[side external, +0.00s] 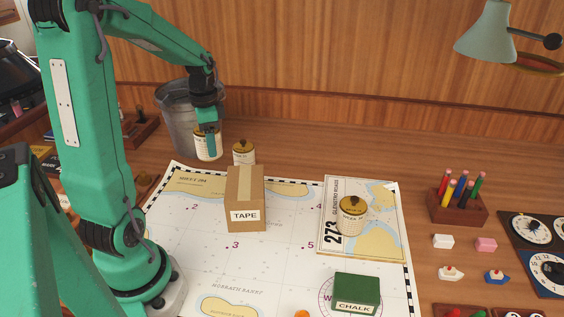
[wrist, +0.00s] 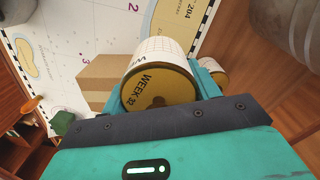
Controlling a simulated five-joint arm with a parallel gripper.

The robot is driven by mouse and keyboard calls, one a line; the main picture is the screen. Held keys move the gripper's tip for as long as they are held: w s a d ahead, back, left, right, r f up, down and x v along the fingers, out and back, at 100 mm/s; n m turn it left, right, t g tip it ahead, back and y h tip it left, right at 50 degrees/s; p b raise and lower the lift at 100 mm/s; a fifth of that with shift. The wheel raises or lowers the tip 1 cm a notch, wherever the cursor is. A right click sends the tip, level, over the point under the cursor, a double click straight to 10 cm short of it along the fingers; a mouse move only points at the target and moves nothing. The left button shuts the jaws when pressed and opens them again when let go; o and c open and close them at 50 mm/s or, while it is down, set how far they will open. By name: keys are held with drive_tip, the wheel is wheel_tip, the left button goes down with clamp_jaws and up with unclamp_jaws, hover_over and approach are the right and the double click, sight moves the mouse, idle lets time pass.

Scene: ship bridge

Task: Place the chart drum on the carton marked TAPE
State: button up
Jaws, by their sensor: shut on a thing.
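My gripper (side external: 207,136) is shut on a chart drum (side external: 208,152), a white paper-wrapped cylinder with a brass-coloured lid. In the wrist view the held drum (wrist: 155,84) shows "WEEK 32" on its lid, between my two fingers. It is behind and left of the brown carton (side external: 245,200) marked TAPE, apart from it; I cannot tell its exact height. The carton stands on the chart, its top bare, and shows partly behind the drum in the wrist view (wrist: 98,78).
A second drum (side external: 243,153) stands just behind the carton. A third (side external: 351,216) stands on the chart book (side external: 385,235) at right. A metal bucket (side external: 176,112) is behind my gripper. A green CHALK box (side external: 356,290) is at the front. Chart space around the carton's front is clear.

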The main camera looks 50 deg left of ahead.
drive_tip(key=d+r+m, duration=0.2)
drive_tip(key=d+r, duration=0.2)
drive_tip(key=d, duration=0.8)
drive_tip(key=d+r+m, duration=0.3)
drive_tip(key=d+r, duration=0.1)
drive_tip(key=d, duration=0.7)
drive_tip(key=shift+w+d+r, duration=0.15)
drive_tip(key=shift+d+r, duration=0.2)
drive_tip(key=shift+r, duration=0.05)
drive_tip(key=shift+a, duration=0.1)
hover_over(247, 182)
wheel_tip(247, 182, down, 7)
drive_tip(key=shift+a, duration=0.1)
drive_tip(key=shift+f, duration=2)
drive_tip(key=shift+f, duration=0.1)
